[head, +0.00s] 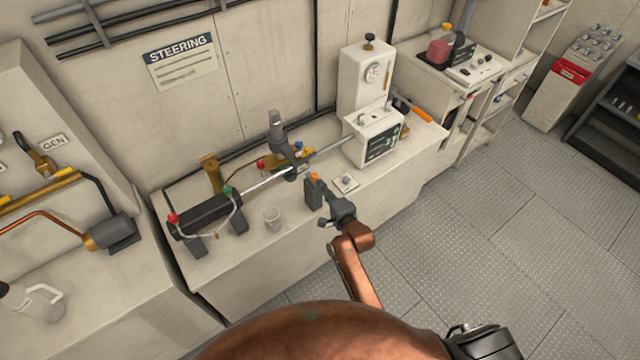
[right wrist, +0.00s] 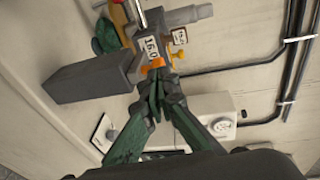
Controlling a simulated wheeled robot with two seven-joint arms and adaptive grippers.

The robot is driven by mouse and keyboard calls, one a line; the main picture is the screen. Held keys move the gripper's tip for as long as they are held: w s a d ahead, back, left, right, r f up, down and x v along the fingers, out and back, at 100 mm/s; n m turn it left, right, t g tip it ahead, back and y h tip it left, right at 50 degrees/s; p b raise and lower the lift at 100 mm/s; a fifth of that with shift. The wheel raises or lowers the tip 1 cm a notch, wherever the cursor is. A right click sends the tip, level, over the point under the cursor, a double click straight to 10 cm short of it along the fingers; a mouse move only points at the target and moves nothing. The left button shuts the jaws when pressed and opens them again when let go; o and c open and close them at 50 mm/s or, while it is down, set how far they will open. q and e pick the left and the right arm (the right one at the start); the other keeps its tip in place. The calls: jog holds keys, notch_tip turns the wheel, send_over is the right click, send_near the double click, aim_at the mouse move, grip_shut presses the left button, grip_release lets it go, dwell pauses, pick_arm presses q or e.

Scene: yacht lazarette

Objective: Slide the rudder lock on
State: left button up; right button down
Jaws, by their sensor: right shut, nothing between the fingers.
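A dark grey block with an orange tip (head: 313,193), which looks like the rudder lock, stands upright on the bench in front of the steering rod. In the right wrist view the grey block (right wrist: 95,78) lies left of the fingertips, with an orange part close to them. My right gripper (head: 327,200) is shut and empty, right beside the block; I cannot tell whether it touches. The bright steering rod (head: 266,184) runs from a black cylinder (head: 207,212) to a grey upright arm (head: 279,135). My left gripper is not in view.
A clear cup (head: 271,218) stands before the rod. A small white switch plate (head: 345,183) lies right of the block. A white control unit (head: 373,135) stands at the bench's right. The front bench strip between cup and block is clear.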

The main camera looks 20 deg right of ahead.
jog(key=shift+x, duration=0.8)
jog(key=x, duration=0.3)
jog(key=shift+w+a+r, duration=0.2)
jog(key=shift+a, duration=0.15)
jog(key=shift+r, duration=0.1)
jog(key=shift+s+d+p, duration=0.1)
jog(key=shift+s+p, duration=0.3)
jog(key=shift+s, duration=0.1)
jog(key=s+p, duration=0.2)
jog(key=s, duration=0.1)
send_near(314, 177)
jog(key=v, duration=0.4)
jog(key=shift+s+r+b, duration=0.1)
jog(key=shift+b, duration=0.25)
